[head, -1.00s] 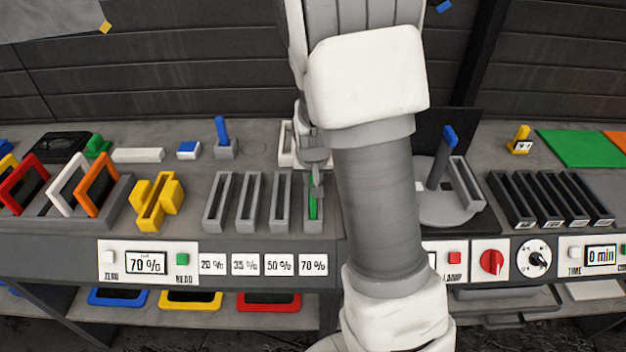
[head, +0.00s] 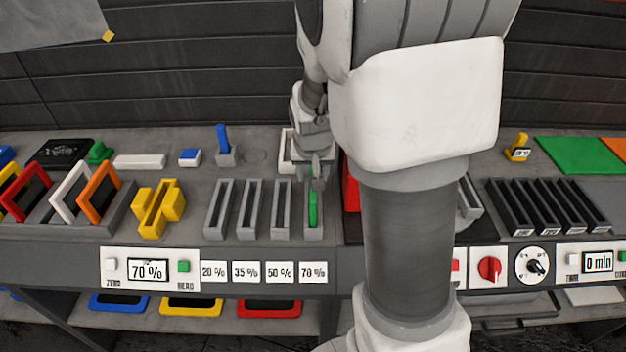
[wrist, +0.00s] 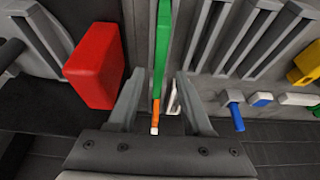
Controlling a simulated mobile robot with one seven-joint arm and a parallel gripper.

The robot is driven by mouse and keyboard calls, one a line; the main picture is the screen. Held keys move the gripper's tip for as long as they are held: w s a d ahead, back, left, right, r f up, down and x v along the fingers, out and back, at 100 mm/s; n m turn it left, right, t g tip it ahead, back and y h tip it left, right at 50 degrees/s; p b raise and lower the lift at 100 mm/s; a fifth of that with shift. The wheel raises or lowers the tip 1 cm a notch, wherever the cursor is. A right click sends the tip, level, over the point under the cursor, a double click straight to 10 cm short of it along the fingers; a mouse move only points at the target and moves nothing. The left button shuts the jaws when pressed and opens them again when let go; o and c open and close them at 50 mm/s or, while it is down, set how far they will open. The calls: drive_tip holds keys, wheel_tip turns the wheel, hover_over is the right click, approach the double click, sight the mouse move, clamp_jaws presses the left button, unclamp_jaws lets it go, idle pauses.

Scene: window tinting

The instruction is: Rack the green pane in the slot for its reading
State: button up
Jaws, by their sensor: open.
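The green pane (head: 313,208) stands upright in the rightmost grey slot rack (head: 286,230), above the 70 % label (head: 314,271). The meter display (head: 147,268) reads 70 %. My gripper (head: 316,172) is just above and behind the pane. In the wrist view, the green pane (wrist: 162,50) runs up between the two open fingers of my gripper (wrist: 160,100), with an orange and white tip at its near end. The fingers stand apart from it on both sides.
Other grey slots (head: 248,210) to the left look empty. A yellow holder (head: 158,210) and coloured frames (head: 100,190) stand further left. A red block (wrist: 95,65) is close beside my gripper. Black slots (head: 550,205) lie right. My arm hides the bench's middle right.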

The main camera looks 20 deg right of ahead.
drive_tip(key=v, duration=0.4)
drive_tip(key=shift+s+a+r, duration=0.1)
drive_tip(key=shift+s+r, duration=0.1)
drive_tip(key=shift+r, duration=0.1)
drive_tip(key=s+a+r+n, duration=0.1)
drive_tip(key=s+a+r, duration=0.1)
drive_tip(key=s+r, duration=0.2)
drive_tip(key=s+a+r+n+t+y, duration=0.1)
drive_tip(key=s+a+r+n, duration=0.1)
drive_tip(key=s, duration=0.6)
drive_tip(key=s+a+r+n, duration=0.1)
drive_tip(key=s+a+r, duration=0.2)
drive_tip(key=s+r, duration=0.2)
drive_tip(key=shift+s+a+r+n+y, duration=0.3)
drive_tip(key=shift+s+a+r+y, duration=0.1)
drive_tip(key=shift+s, duration=0.6)
